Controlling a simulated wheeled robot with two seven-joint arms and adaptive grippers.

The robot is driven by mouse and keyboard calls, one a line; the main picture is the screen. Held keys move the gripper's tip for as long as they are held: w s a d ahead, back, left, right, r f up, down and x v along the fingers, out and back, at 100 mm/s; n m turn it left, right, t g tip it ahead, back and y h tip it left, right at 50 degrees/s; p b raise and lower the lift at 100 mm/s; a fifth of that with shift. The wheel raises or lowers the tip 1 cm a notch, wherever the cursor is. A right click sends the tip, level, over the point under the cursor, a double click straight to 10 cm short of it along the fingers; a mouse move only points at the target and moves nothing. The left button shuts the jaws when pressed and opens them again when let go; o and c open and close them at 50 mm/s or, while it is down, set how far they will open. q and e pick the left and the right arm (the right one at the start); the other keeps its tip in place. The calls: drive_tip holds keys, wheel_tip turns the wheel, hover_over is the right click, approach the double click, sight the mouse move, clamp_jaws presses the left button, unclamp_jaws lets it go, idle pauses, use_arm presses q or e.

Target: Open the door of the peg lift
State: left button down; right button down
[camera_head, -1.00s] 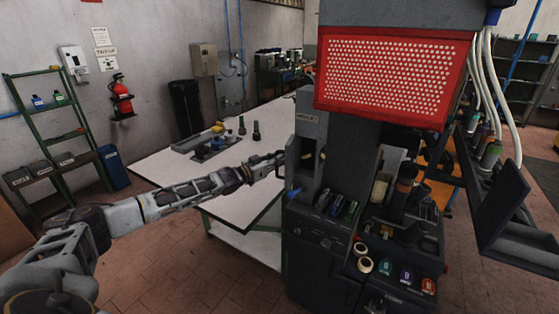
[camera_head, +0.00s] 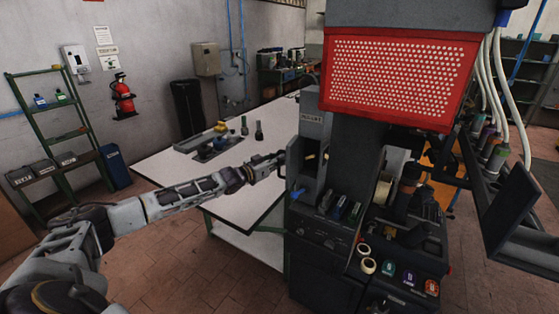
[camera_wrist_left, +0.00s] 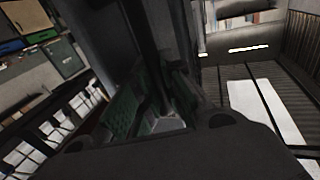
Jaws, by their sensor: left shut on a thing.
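The peg lift (camera_head: 311,126) is the tall grey unit with a label on the left side of the dark machine. Its door looks like the dark upright panel (camera_head: 293,164) at the lift's left edge, beside a recess with small pale pegs (camera_head: 310,156). My left gripper (camera_head: 281,158) reaches in from the left and meets this panel. In the left wrist view the fingers (camera_wrist_left: 160,95) are close around a dark upright bar, shut on what appears to be the door's edge or handle. The exact contact is hard to see. My right gripper is out of view.
A white-topped table (camera_head: 180,165) with fixtures stands behind my left arm. A red perforated guard (camera_head: 400,78) overhangs the lift's right side. Open floor lies at front left.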

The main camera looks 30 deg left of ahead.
use_arm(q)
drive_tip(key=c, duration=1.5)
unclamp_jaws()
drive_tip(key=shift+s+a, duration=0.1)
drive_tip(key=shift+s, duration=0.15)
drive_tip(key=shift+v, duration=5.15)
drive_tip(key=shift+s+a, duration=0.2)
drive_tip(key=shift+s, duration=0.3)
